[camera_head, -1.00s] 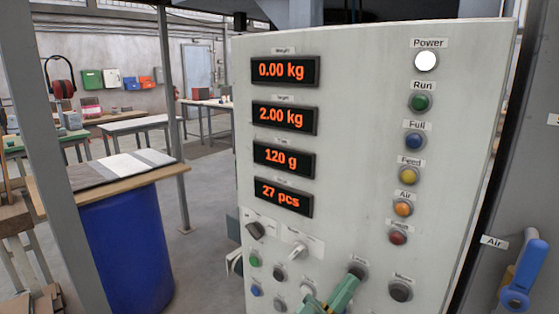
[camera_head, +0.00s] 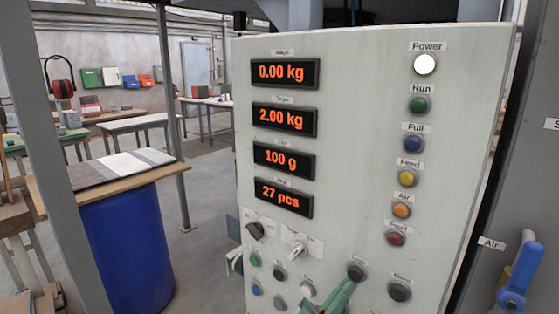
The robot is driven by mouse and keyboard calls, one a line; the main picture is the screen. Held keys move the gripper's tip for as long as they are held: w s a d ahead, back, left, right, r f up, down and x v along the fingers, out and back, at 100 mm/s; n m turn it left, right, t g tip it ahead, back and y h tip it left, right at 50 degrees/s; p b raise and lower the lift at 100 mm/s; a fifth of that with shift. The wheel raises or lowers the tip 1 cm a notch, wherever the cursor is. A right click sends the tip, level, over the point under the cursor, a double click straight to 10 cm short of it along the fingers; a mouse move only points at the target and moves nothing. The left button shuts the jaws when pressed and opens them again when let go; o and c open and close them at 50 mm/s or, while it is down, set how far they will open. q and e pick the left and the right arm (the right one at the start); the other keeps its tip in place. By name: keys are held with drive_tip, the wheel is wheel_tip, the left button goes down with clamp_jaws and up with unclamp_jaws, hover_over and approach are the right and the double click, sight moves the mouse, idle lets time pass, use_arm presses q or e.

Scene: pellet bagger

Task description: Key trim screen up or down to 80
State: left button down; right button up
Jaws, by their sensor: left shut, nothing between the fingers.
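The trim screen (camera_head: 284,160) is the third display down on the grey panel (camera_head: 355,120) and reads 100 g in orange digits. Its small label is blurred. My left gripper (camera_head: 349,286) shows green at the bottom of the view, shut and empty. Its tip is just below a dark button (camera_head: 357,270) whose label is too blurred to read surely. I cannot tell whether the tip touches the button. My right gripper is not in view.
Other displays read 0.00 kg (camera_head: 284,72), 2.00 kg (camera_head: 284,118) and 27 pcs (camera_head: 283,197). The power lamp (camera_head: 425,64) is lit white above several coloured lamps. Two selector knobs, several small buttons and another dark button (camera_head: 400,291) sit low. A blue-handled air valve (camera_head: 521,275) is at right.

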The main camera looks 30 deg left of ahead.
use_arm(q)
drive_tip(key=s+p, duration=0.2)
drive_tip(key=s, duration=0.4)
drive_tip(key=shift+a, duration=0.4)
idle(1.8)
drive_tip(key=w+n+t+y+b, duration=0.1)
drive_tip(key=w+n+y, duration=0.2)
drive_tip(key=n+y, duration=0.3)
drive_tip(key=w+d+n+t+y+b, duration=0.1)
drive_tip(key=w+n+t+y, duration=0.1)
drive_tip(key=n+y, duration=0.5)
drive_tip(key=shift+w+d+n, duration=0.2)
drive_tip(key=shift+w+n, duration=0.3)
drive_tip(key=shift+n, duration=0.1)
idle(1.3)
